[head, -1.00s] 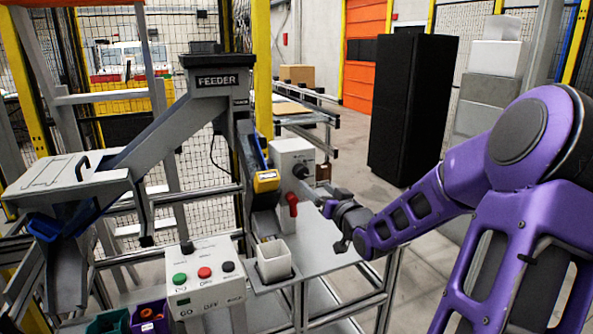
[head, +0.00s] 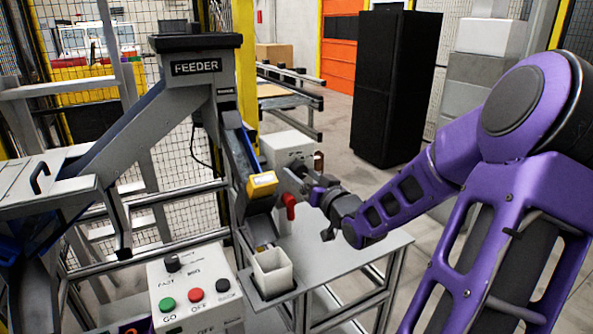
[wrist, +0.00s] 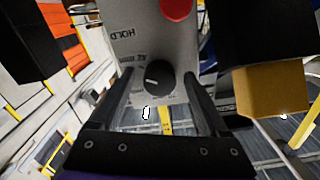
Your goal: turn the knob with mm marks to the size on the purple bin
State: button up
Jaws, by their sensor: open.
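In the wrist view the black knob (wrist: 152,80) sits on the face of a grey box (wrist: 150,40), with small marks around it too blurred to read. A pale pointer line shows on it. My gripper (wrist: 157,74) is open, with one finger on each side of the knob; contact cannot be told. In the head view my gripper (head: 308,180) is at the face of the grey box (head: 285,150), and the knob is mostly hidden there. Only a sliver of a purple bin (head: 138,324) shows at the bottom edge; no size is readable.
The feeder chute (head: 240,165) with a yellow block (head: 262,185) is close left. A white cup (head: 272,270) and a button panel (head: 195,290) stand in front.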

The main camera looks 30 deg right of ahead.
jog(key=shift+w, duration=0.1)
grip_shut()
dwell(0.5)
jog(key=shift+n, duration=0.3)
jog(key=n+b, duration=0.4)
jog(key=n, duration=0.1)
jog(key=shift+f, duration=0.15)
jog(key=n+b, duration=0.4)
jog(key=shift+b, duration=0.3)
jog(key=shift+d+r+n+b, duration=0.15)
jog(key=shift+r+n+b, duration=0.05)
jog(key=shift+n+b, duration=0.75)
jog(key=shift+r+n, duration=0.1)
jog(key=shift+n, duration=0.15)
